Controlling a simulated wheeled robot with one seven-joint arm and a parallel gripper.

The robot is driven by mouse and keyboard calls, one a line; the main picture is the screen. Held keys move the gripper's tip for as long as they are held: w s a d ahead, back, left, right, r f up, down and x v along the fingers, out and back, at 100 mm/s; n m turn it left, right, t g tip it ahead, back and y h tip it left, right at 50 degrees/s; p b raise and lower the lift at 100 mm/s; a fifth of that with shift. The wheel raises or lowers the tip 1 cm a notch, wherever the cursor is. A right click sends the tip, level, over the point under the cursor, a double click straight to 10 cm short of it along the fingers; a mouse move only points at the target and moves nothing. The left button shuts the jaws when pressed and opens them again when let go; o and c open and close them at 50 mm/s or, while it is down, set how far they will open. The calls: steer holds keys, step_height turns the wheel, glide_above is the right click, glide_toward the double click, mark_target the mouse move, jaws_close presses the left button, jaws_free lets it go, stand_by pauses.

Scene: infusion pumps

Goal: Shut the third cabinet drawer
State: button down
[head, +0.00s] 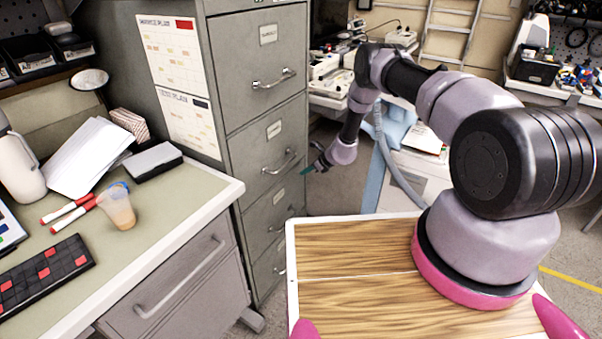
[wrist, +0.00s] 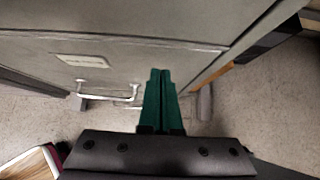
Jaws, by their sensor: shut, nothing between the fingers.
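A tall grey filing cabinet (head: 265,110) stands left of centre in the head view, its stacked drawers each with a bar handle. Counting from the part drawer front at the top edge, the third drawer (head: 250,150) has a handle (head: 278,163) and a label. I cannot tell how far any drawer stands out. My gripper (head: 308,170) is shut and empty, at the cabinet's right front edge at about that handle's height. In the wrist view its green fingers (wrist: 161,92) overlap a drawer front with a label (wrist: 82,61) and handle (wrist: 107,97). Contact is unclear.
A desk (head: 205,190) with papers, a cup and markers stands left of the cabinet. My wooden-topped base (head: 340,265) is in front. Grey floor (head: 325,195) shows right of the cabinet, with a ladder and equipment behind.

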steer(key=d+f+v, duration=0.1)
steer(key=v, duration=1)
steer(key=s+a+r+n+y, duration=0.2)
steer(key=r+n, duration=0.7)
steer(key=r, duration=2.6)
steer(key=s+d+r+n+h, duration=0.2)
steer(key=s+r+n, duration=0.2)
steer(key=s+r, duration=0.85)
steer(key=s+d+r+n+h, duration=0.1)
steer(key=s+d+r+n, duration=0.1)
steer(key=s, duration=0.6)
steer(key=s+d+r+n+t+h, duration=0.1)
steer(key=s+d+r+n+h, duration=0.1)
steer(key=s+r, duration=0.4)
steer(key=s+d+r+n+t+h, duration=0.1)
steer(key=s+d+r+n, duration=0.3)
steer(key=s, duration=0.8)
steer(key=shift+d+h, duration=0.5)
steer(key=shift+h, duration=0.1)
